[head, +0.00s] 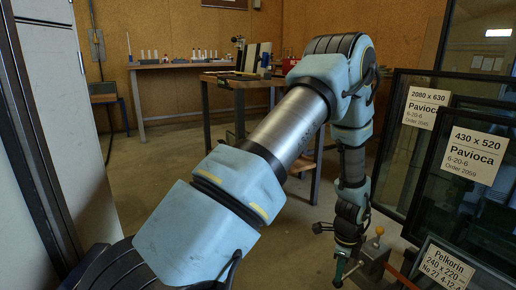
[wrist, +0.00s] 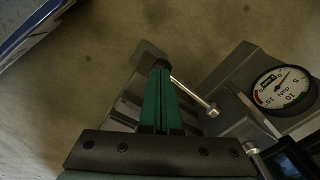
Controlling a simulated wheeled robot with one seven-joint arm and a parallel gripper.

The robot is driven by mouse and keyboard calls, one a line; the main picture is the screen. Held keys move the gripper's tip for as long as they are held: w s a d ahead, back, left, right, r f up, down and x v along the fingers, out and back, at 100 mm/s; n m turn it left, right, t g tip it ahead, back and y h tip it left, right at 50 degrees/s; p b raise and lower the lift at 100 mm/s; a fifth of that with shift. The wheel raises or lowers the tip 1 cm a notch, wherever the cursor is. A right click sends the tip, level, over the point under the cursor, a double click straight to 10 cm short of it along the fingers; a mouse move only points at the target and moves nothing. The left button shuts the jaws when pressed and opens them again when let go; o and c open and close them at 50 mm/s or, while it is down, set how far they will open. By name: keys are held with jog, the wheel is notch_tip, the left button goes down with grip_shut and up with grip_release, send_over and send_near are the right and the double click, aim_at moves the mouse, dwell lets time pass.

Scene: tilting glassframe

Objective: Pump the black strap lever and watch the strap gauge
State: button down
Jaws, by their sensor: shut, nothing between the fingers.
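My gripper (head: 339,272) points down at the lower right of the head view. Its green fingers (wrist: 160,97) are shut and empty in the wrist view. They are above or beside a grey metal block, and I cannot tell whether they touch it. A round white strap gauge (wrist: 284,89) sits on a grey housing (wrist: 233,85) to their right. Its scale has green and red marks, and the needle reading is too small to tell. A thin metal rod (wrist: 192,94) with a capped end lies just right of the fingers. I cannot make out the black strap lever for certain.
A small lever with an orange ball (head: 379,231) stands just right of my gripper in the head view. Labelled glass panes (head: 475,215) crowd the right side. A red strap (head: 400,277) runs beside them. A workbench (head: 165,66) stands behind; open floor lies left.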

notch_tip(320, 180, up, 8)
jog(key=p, duration=0.6)
jog(key=shift+f, duration=0.15)
jog(key=w+a+r+n, duration=0.4)
jog(key=a+r+n, duration=0.2)
jog(key=a+r, duration=0.3)
jog(key=s+a+r+n+t, duration=0.1)
jog(key=s+a+r+n, duration=0.3)
jog(key=a+r+n, duration=0.5)
jog(key=s+a+r+n+t, duration=0.1)
jog(key=s+a+r+n, duration=0.35)
jog(key=a+n, duration=0.55)
notch_tip(320, 180, up, 31)
jog(key=a+m+p, duration=0.2)
jog(key=p, duration=2.8)
jog(key=shift+w, duration=0.3)
jog(key=shift+a+r, duration=0.1)
